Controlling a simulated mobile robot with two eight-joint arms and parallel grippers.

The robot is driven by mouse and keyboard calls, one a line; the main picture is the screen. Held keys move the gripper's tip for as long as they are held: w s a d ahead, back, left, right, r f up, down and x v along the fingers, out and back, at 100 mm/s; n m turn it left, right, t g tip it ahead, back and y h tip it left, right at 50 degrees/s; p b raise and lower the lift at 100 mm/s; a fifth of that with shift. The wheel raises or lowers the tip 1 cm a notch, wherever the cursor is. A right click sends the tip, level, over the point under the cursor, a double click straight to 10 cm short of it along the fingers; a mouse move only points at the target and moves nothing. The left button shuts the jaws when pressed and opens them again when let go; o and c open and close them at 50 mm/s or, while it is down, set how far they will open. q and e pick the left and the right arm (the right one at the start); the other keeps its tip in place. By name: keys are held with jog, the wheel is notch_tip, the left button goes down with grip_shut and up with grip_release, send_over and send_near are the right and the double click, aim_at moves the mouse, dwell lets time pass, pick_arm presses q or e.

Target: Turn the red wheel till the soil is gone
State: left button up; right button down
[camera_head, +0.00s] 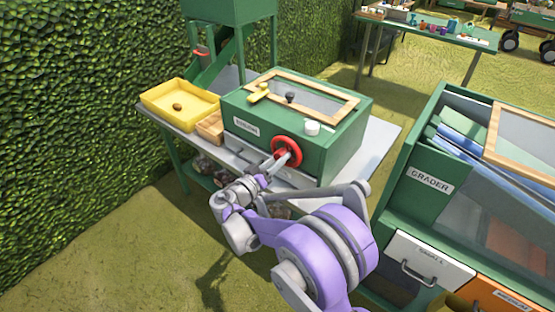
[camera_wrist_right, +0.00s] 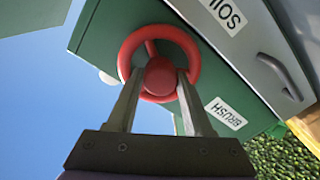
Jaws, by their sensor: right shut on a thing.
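The red wheel (camera_head: 287,151) is on the front face of the green machine box (camera_head: 335,145), towards its right side. My right gripper (camera_head: 276,163) reaches it from the front, and the fingers are shut on the wheel's hub. In the right wrist view the red wheel (camera_wrist_right: 158,50) surrounds the two fingertips (camera_wrist_right: 158,78), which are on either side of its round red hub. I cannot make out soil through the box's glass lid (camera_head: 300,92). My left gripper is not in view.
A yellow tray (camera_head: 152,101) with a brown item (camera_head: 177,107) and a wooden box (camera_head: 209,127) stand left of the machine on the grey table (camera_head: 384,140). The green grader (camera_head: 395,195) stands close on the right. Hedge lines the left side.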

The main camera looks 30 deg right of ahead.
jog(key=shift+c, duration=1.5)
grip_release()
jog(key=shift+a, duration=0.1)
jog(key=v, duration=1)
jog(key=shift+s+a, duration=0.2)
jog(key=shift+a, duration=0.15)
